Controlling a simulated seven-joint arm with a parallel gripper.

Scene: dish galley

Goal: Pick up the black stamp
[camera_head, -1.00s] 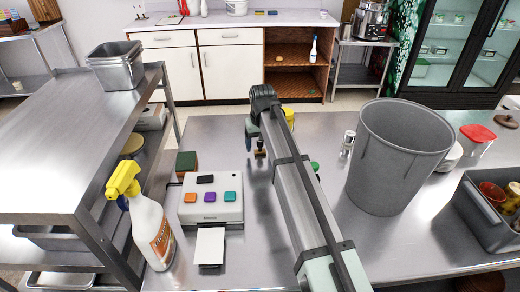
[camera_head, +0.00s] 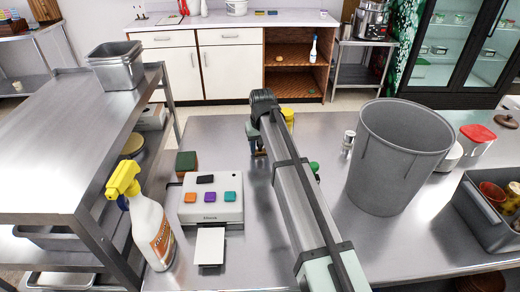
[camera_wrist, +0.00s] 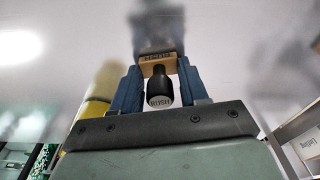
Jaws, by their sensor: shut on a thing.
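The black stamp (camera_wrist: 159,88) shows in the wrist view with its handle toward me, a label reading RUSH on its round end and a wooden base beyond. My gripper (camera_wrist: 157,70) has its two blue fingers on either side of the stamp, shut on it. In the head view my gripper (camera_head: 256,144) is low over the steel table, just right of the stamp pad box. There the stamp is almost wholly hidden by my arm and fingers. I cannot tell whether its base touches the table.
A white box (camera_head: 211,203) with coloured pads stands left of my arm, with a spray bottle (camera_head: 153,230) nearer. A green-brown block (camera_head: 187,162) sits behind the box. A large grey bin (camera_head: 400,158) stands to the right. A yellow item (camera_head: 287,116) is close behind my gripper.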

